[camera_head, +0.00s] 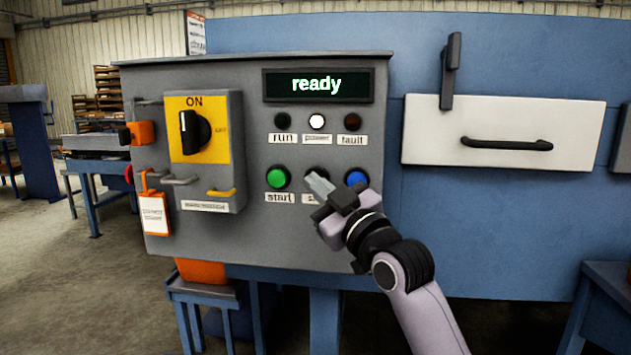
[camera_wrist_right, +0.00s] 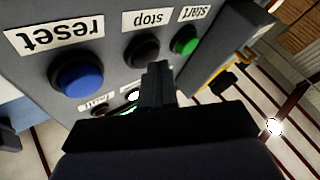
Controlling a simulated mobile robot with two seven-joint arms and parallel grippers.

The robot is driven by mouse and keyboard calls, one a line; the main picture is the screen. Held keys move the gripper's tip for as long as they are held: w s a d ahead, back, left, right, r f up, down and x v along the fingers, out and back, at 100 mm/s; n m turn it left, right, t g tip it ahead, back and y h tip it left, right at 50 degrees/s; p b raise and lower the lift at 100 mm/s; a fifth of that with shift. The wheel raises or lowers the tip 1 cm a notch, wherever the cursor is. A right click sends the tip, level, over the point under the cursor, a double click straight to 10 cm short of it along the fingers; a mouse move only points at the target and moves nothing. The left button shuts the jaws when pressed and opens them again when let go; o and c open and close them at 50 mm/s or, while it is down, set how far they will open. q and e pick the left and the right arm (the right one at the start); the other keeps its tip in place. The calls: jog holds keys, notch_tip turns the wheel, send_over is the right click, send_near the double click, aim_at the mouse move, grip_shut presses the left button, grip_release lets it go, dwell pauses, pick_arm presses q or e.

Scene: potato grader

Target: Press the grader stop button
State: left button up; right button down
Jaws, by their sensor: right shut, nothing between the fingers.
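The stop button (camera_wrist_right: 141,47) is black and sits between the green start button (camera_wrist_right: 185,40) and the blue reset button (camera_wrist_right: 80,79) in the right wrist view, where labels appear upside down. In the head view my right gripper (camera_head: 320,186) covers most of the stop button and its label. The right gripper is shut and empty, its fingers (camera_wrist_right: 158,72) pointing at the panel close to the stop button. I cannot tell whether they touch it. The green start button (camera_head: 278,178) and blue button (camera_head: 356,177) flank the gripper. My left gripper is not in view.
The grey control box (camera_head: 230,245) has a display (camera_head: 318,85) reading "ready" and a lit white power lamp (camera_head: 317,121). A yellow switch plate (camera_head: 200,125) has a black knob at ON. An orange padlock (camera_head: 141,132) and white handled panel (camera_head: 505,132) flank the controls.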

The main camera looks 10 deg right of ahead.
dwell(0.4)
jog(key=shift+s+a+p, duration=0.3)
jog(key=shift+s+p, duration=0.15)
jog(key=shift+s, duration=0.35)
jog(key=s, duration=0.1)
jog(key=s+a+p, duration=0.1)
jog(key=s, duration=0.1)
jog(key=s+a+p, duration=0.1)
jog(key=shift+s, duration=0.3)
dwell(0.3)
